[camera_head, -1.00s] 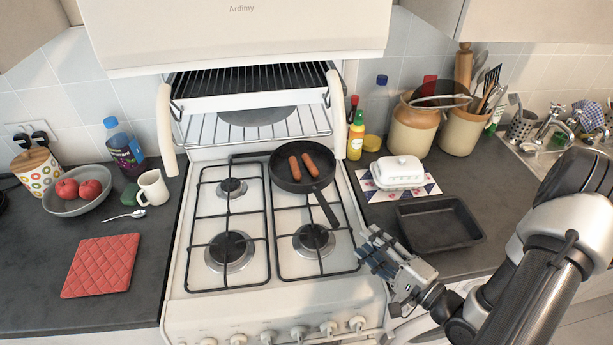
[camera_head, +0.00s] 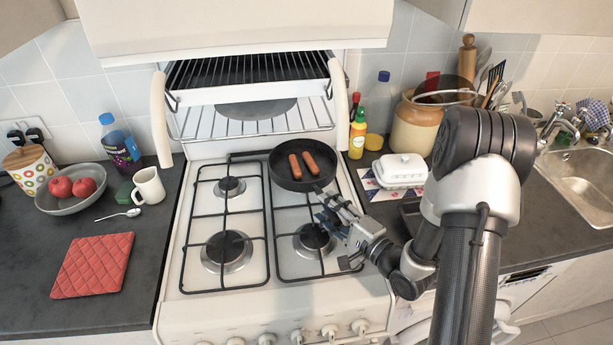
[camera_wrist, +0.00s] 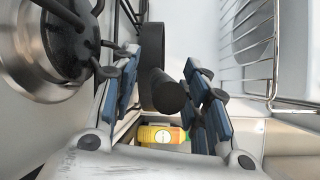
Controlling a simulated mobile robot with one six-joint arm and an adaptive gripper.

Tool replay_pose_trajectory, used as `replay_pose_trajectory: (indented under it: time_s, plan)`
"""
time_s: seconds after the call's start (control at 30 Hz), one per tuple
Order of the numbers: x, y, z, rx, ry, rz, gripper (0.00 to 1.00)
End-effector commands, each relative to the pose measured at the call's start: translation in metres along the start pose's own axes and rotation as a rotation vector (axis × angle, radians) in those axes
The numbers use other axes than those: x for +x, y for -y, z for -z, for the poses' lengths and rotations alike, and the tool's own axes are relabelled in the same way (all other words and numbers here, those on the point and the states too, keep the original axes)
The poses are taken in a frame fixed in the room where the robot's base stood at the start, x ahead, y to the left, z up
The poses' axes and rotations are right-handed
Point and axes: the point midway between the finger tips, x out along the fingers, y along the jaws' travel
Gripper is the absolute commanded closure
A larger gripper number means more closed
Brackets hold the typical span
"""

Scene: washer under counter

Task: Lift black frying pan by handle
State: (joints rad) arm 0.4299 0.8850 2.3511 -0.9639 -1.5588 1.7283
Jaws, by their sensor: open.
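In the wrist view, the dark round end of the handle (camera_wrist: 168,98) lies between the two blue-padded fingers of my gripper (camera_wrist: 166,88). The fingers are open, with a visible gap on either side of the handle.
Black grates (camera_head: 230,238) cover the white stove around the pan. A white butter dish (camera_head: 400,170) and a dark baking tray, mostly hidden by my arm, are on the right counter. A yellow bottle (camera_head: 357,135) stands behind; it also shows in the wrist view (camera_wrist: 160,134).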

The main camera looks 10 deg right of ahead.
Motion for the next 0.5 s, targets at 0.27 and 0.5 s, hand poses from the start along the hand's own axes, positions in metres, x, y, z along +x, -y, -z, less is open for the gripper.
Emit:
replay_pose_trajectory:
  time_s: [0.27, 0.5]
  plan:
    - [0.004, 0.0006, 0.0002, 0.001, -0.001, 0.0, 0.58]
    - [0.0038, 0.0005, 0.0002, 0.0, -0.001, 0.0, 0.74]
